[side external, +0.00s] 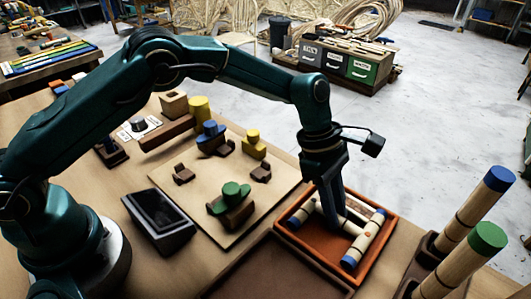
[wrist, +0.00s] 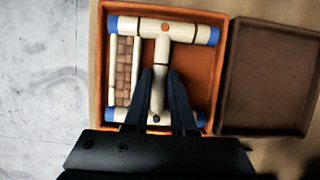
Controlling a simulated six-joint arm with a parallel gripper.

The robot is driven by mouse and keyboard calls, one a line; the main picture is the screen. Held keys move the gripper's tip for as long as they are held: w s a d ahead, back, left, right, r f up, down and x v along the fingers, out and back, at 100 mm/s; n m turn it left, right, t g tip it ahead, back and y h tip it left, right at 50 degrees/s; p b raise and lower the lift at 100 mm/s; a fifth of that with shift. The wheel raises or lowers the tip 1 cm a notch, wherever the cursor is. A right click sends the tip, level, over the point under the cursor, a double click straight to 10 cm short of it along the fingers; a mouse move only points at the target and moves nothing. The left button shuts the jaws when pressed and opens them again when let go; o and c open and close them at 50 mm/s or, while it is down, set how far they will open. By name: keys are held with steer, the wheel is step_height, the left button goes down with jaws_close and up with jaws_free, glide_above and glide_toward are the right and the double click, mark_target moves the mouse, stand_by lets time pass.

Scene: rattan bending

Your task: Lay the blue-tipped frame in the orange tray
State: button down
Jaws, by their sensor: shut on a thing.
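The blue-tipped frame (side external: 364,240) is made of pale wooden bars with blue ends. It is at the orange tray (side external: 282,231), within the tray's rim as seen from above. In the wrist view the frame (wrist: 180,33) shows a long bar across the top, a middle bar, and a woven brown panel at its left. The orange tray (wrist: 101,70) surrounds it there. My gripper (wrist: 162,75) is shut on the frame's middle bar. In the side view my gripper (side external: 335,222) reaches down into the tray. Whether the frame touches the tray floor is hard to tell.
An empty brown tray (wrist: 270,80) lies beside the orange one. Tall wooden rods with a blue tip (side external: 480,210) and a green tip (side external: 462,260) stand at right. A board (side external: 240,165) with green, blue and yellow pegs lies behind, near a dark screen (side external: 157,215).

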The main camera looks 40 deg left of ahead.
steer(key=shift+f, duration=0.1)
steer(key=c, duration=0.7)
jaws_free()
steer(key=shift+c, duration=0.2)
steer(key=s+a+r+m+t+y, duration=0.1)
steer(key=s+a+r+m, duration=0.1)
steer(key=a+r, duration=0.45)
steer(key=s+a+r+m+t, duration=0.1)
steer(key=a+r+m, duration=0.15)
steer(key=r, duration=0.75)
steer(key=s+a+f+m+t+y, duration=0.2)
steer(key=s+a+m+t+y, duration=0.1)
steer(key=s+a+m, duration=0.9)
steer(key=shift+s+m+t+y, duration=0.3)
steer(key=shift+s+m, duration=0.45)
steer(key=shift+s, duration=1.3)
